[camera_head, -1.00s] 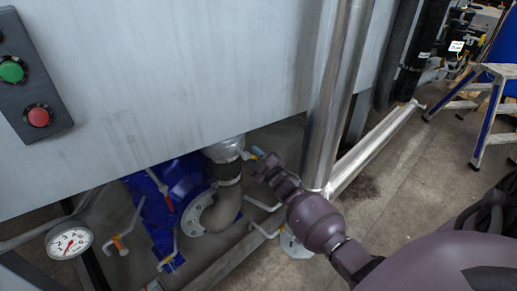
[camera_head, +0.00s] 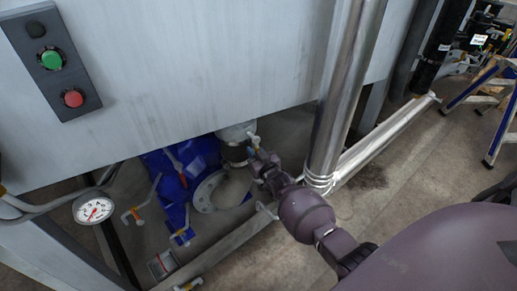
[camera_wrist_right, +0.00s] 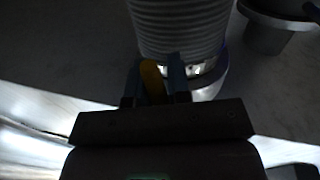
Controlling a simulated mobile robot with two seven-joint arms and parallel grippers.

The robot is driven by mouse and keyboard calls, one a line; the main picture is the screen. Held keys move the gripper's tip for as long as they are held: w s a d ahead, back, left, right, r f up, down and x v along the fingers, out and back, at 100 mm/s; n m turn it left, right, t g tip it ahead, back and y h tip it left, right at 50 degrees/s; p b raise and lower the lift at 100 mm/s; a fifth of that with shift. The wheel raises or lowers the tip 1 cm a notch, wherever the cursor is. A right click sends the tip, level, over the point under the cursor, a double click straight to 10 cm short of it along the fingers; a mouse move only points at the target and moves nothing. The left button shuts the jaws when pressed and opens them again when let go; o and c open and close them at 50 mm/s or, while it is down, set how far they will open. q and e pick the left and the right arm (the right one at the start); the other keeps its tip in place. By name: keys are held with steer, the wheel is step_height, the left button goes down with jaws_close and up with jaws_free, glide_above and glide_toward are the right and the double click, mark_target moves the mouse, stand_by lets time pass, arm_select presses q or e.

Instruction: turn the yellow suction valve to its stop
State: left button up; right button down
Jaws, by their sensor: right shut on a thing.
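The yellow suction valve handle (camera_wrist_right: 152,82) stands between the two blue-tipped fingers of my right gripper (camera_wrist_right: 157,85) in the right wrist view, and the fingers are shut on it. In the head view the yellow handle (camera_head: 256,142) is a small spot at the tip of my right gripper (camera_head: 258,153), beside the pipe fitting. The ribbed hose (camera_wrist_right: 182,25) with a metal clamp rises just beyond the fingers in the wrist view. The valve body is mostly hidden by the gripper. My left gripper is not in view.
A shiny vertical pipe (camera_head: 341,95) stands close to my right forearm. The grey machine panel (camera_head: 190,70) hangs above, with a button box (camera_head: 52,60). A blue pump (camera_head: 165,168), a gauge (camera_head: 94,209) and several small valves lie left.

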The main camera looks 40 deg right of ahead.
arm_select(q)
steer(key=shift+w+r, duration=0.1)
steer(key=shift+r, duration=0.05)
arm_select(e)
steer(key=shift+a+m, duration=0.2)
steer(key=shift+m, duration=0.1)
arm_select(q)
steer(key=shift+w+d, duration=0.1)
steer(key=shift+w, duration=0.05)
arm_select(e)
steer(key=shift+f, duration=0.1)
steer(key=c, duration=1.4)
jaws_free()
steer(key=shift+a, duration=0.1)
steer(key=shift+o, duration=0.2)
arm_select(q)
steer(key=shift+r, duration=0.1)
arm_select(e)
steer(key=shift+s, duration=0.1)
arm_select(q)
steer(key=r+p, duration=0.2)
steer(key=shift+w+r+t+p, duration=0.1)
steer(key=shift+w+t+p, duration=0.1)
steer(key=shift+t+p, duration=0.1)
arm_select(e)
steer(key=s+a, duration=0.1)
steer(key=s, duration=0.9)
steer(key=shift+s, duration=0.3)
steer(key=shift+a, duration=0.1)
